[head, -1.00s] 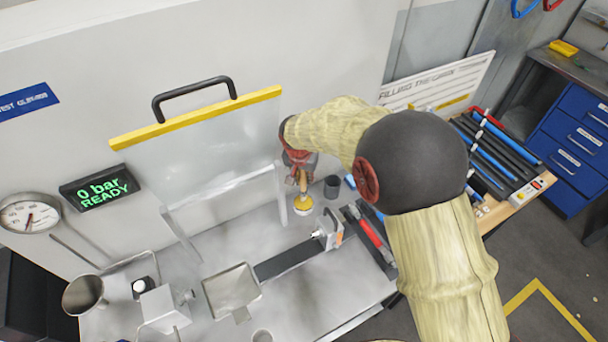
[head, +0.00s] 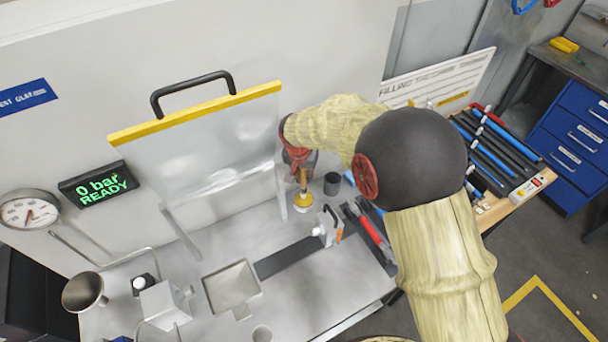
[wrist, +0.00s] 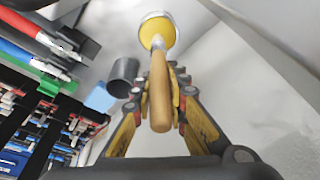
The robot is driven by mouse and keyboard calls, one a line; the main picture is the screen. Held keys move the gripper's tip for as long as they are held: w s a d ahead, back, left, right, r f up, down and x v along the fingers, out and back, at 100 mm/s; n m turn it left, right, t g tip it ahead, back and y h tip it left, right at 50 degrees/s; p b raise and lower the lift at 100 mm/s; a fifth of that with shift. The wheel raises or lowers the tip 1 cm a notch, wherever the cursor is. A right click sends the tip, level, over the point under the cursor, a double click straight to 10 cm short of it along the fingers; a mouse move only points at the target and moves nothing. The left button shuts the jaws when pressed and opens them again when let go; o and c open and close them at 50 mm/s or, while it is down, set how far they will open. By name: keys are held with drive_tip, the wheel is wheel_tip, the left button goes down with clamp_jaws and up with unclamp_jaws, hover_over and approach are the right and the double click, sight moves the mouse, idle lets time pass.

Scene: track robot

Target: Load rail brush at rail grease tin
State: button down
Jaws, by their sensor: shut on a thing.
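My gripper (head: 301,168) is shut on the wooden handle of the rail brush (head: 303,182), low over the far part of the metal bench. In the wrist view the brush (wrist: 159,95) stands between the fingers of my gripper (wrist: 163,88), its handle end towards the camera. The rail grease tin (head: 303,201) is a small round tin with yellow inside, directly below the brush. In the wrist view the tin (wrist: 157,25) has a pale rim, and the brush's head end is at its yellow inside. The bristles are hidden, so their depth in the grease cannot be told.
A dark cup (head: 332,184) stands just right of the tin. A clear guard (head: 215,140) with a yellow top edge is close on the left. A tray with a red-handled tool (head: 370,232) and a small clamp-like device (head: 328,226) are nearer. Bare bench (head: 225,240) lies to the left.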

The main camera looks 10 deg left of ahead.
drive_tip(key=shift+f+b, duration=0.4)
drive_tip(key=shift+f, duration=0.1)
idle(1.6)
drive_tip(key=shift+r, duration=0.1)
wheel_tip(320, 180, up, 7)
drive_tip(key=p, duration=0.3)
idle(0.6)
drive_tip(key=shift+d, duration=0.1)
idle(0.6)
